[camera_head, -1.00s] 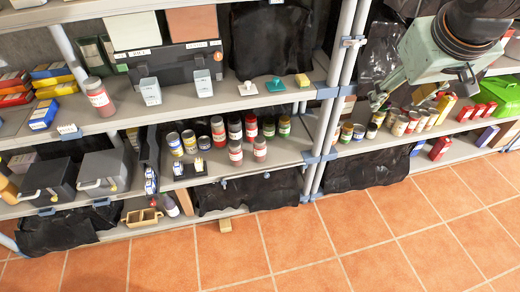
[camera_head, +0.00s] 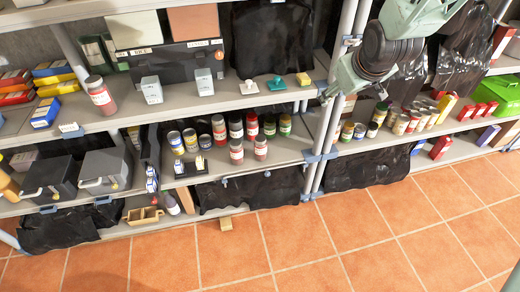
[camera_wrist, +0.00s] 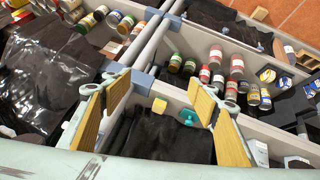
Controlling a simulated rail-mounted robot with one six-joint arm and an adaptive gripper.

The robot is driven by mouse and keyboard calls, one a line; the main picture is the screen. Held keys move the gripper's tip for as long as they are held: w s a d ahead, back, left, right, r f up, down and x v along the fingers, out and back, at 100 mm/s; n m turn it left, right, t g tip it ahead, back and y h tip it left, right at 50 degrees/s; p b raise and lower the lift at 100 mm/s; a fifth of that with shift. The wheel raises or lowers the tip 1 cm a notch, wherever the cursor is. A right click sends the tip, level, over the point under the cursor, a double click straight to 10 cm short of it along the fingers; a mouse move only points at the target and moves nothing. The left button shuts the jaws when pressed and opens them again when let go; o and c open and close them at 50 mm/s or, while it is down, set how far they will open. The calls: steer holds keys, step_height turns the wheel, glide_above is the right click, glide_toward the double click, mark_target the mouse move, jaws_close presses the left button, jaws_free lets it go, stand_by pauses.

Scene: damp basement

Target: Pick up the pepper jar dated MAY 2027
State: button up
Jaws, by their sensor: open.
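Several lidded jars with red or dark contents stand in the middle lower bay, such as a front red jar (camera_head: 236,152), its front neighbour (camera_head: 260,148) and a dark-topped jar (camera_head: 218,130) behind. A larger red jar (camera_head: 100,96) stands on the upper left shelf. The dates are too small to read, so I cannot tell which is the MAY 2027 pepper jar. The jars also show in the wrist view, such as a red-labelled jar (camera_wrist: 215,57). My gripper (camera_wrist: 160,85) is open and empty, its two wooden-looking pads spread wide, apart from the jars. In the head view it is near the shelf post.
A metal post (camera_head: 328,135) separates the middle bay from the right bay, where several small jars (camera_head: 400,125) stand. A yellow block (camera_wrist: 159,105) and a teal stamp (camera_wrist: 187,117) lie on the upper shelf. The tiled floor (camera_head: 300,240) in front is mostly clear.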

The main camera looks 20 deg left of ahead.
steer(key=w+a+f+n+y, duration=0.1)
steer(key=w+a+f, duration=0.2)
steer(key=a+f, duration=0.45)
steer(key=w+a+f+n+y, duration=0.1)
steer(key=w+a+f+n, duration=0.1)
steer(key=w+a+f, duration=0.4)
steer(key=m+t+y+b, duration=0.1)
steer(key=t+y, duration=0.3)
steer(key=y, duration=0.2)
glide_above(263, 153)
steer(key=d, duration=0.5)
step_height(263, 153, down, 26)
steer(key=s+d+f+m+t+y+b, duration=0.1)
steer(key=s+d+f+m+t, duration=0.1)
steer(key=s+f, duration=0.5)
steer(key=shift+s+f+y, duration=0.3)
steer(key=shift+s+f, duration=0.1)
steer(key=shift+f, duration=0.75)
steer(key=shift+a, duration=0.1)
steer(key=shift+b+x, duration=0.9)
steer(key=shift+x, duration=3.35)
